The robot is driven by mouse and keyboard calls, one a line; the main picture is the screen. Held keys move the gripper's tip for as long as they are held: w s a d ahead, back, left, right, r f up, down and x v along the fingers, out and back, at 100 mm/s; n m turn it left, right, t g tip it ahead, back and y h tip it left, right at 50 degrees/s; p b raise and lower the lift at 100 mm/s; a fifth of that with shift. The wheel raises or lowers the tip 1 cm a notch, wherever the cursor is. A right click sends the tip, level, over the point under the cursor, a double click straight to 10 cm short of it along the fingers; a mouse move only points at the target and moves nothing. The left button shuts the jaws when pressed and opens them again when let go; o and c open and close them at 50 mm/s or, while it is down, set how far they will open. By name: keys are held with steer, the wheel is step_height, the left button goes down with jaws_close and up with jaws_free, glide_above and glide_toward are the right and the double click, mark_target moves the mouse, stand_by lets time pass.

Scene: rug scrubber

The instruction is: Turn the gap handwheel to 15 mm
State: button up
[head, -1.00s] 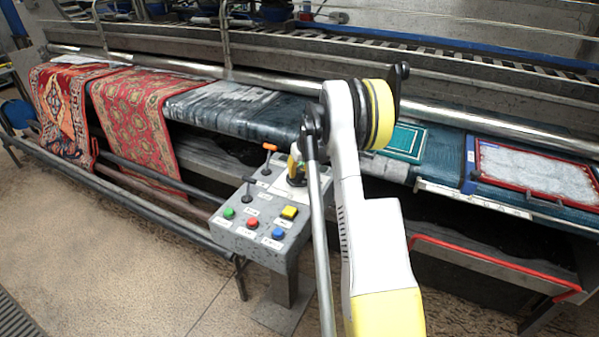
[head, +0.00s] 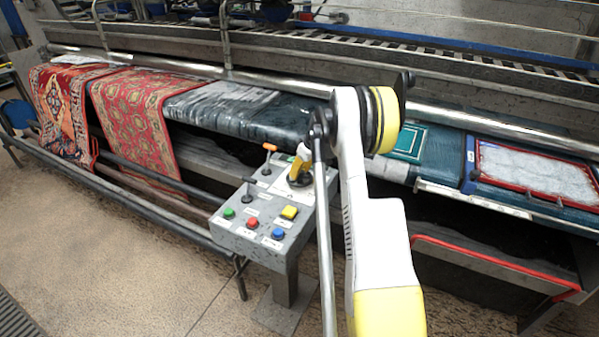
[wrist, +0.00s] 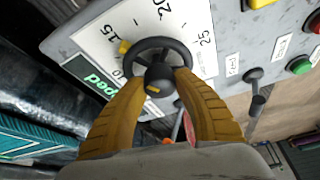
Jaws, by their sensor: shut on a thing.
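The black handwheel (wrist: 178,47) sits on a white dial plate (wrist: 92,45) in the wrist view, with numerals 10, 15, 20 and 25 around it. A small yellow pointer (wrist: 124,47) at the wheel's rim lies close to the numeral 15, on the side towards 10; the exact reading is unclear. My gripper (wrist: 160,80) has its yellow fingers on both sides of the wheel's hub, shut on the handwheel. In the head view the handwheel (head: 299,182) is at the top of the grey control box, with my gripper (head: 298,170) over it.
Red patterned rugs (head: 130,115) hang over the machine at left. Open floor (head: 120,260) lies in front.

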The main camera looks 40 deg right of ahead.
steer(key=o, duration=1.2)
steer(key=shift+f, duration=0.1)
steer(key=shift+c, duration=0.2)
steer(key=v, duration=1.2)
steer(key=shift+w, duration=0.1)
